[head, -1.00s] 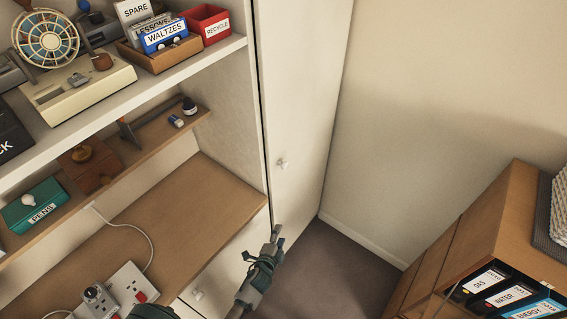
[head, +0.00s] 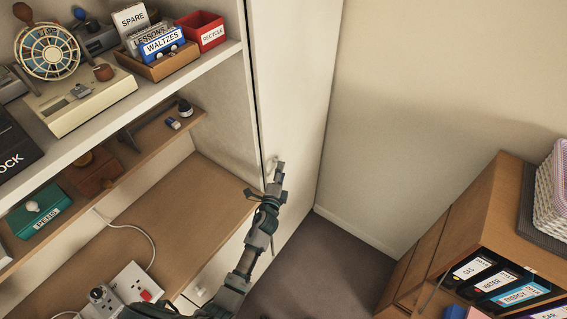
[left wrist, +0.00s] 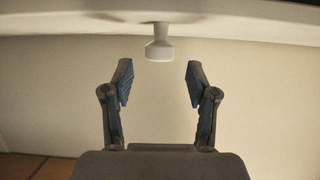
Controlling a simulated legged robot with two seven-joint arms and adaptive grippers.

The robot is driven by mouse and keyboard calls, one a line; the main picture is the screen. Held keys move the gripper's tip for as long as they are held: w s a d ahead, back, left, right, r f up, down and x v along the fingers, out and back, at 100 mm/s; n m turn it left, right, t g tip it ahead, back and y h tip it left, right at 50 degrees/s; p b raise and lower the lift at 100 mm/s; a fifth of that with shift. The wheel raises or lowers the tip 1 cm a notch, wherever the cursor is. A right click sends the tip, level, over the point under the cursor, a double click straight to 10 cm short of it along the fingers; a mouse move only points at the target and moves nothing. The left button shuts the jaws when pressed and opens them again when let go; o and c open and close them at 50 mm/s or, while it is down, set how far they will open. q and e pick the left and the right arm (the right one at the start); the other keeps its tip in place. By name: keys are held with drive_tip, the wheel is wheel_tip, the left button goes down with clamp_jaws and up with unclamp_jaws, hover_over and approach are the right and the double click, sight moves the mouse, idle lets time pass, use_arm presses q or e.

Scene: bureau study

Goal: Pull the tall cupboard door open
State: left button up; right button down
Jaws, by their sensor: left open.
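The tall cupboard door (head: 290,80) is a cream panel at the right end of the shelving, and it looks shut. Its small white knob (left wrist: 159,45) shows in the left wrist view, just beyond and between the fingertips. In the head view the knob (head: 271,163) is partly hidden behind my left gripper (head: 277,170). My left gripper is open, with its two blue-padded fingers (left wrist: 159,82) apart and nothing between the pads. The knob does not appear to touch either finger. My right gripper is not in view.
A wooden desk top (head: 200,205) and shelves with small objects stand left of the door. A wooden cabinet (head: 465,220) with labelled binders (head: 520,290) stands at the right. Bare floor (head: 325,265) lies between them.

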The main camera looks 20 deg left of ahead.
use_arm(q)
drive_tip(key=w, duration=0.1)
drive_tip(key=w+a, duration=0.1)
drive_tip(key=w, duration=0.1)
drive_tip(key=shift+f, duration=0.1)
drive_tip(key=shift+w+a, duration=0.35)
drive_tip(key=shift+w, duration=0.3)
drive_tip(key=shift+d, duration=0.4)
drive_tip(key=shift+c, duration=1)
drive_tip(key=shift+d, duration=0.2)
drive_tip(key=c, duration=0.8)
clamp_jaws()
drive_tip(key=shift+a, duration=0.15)
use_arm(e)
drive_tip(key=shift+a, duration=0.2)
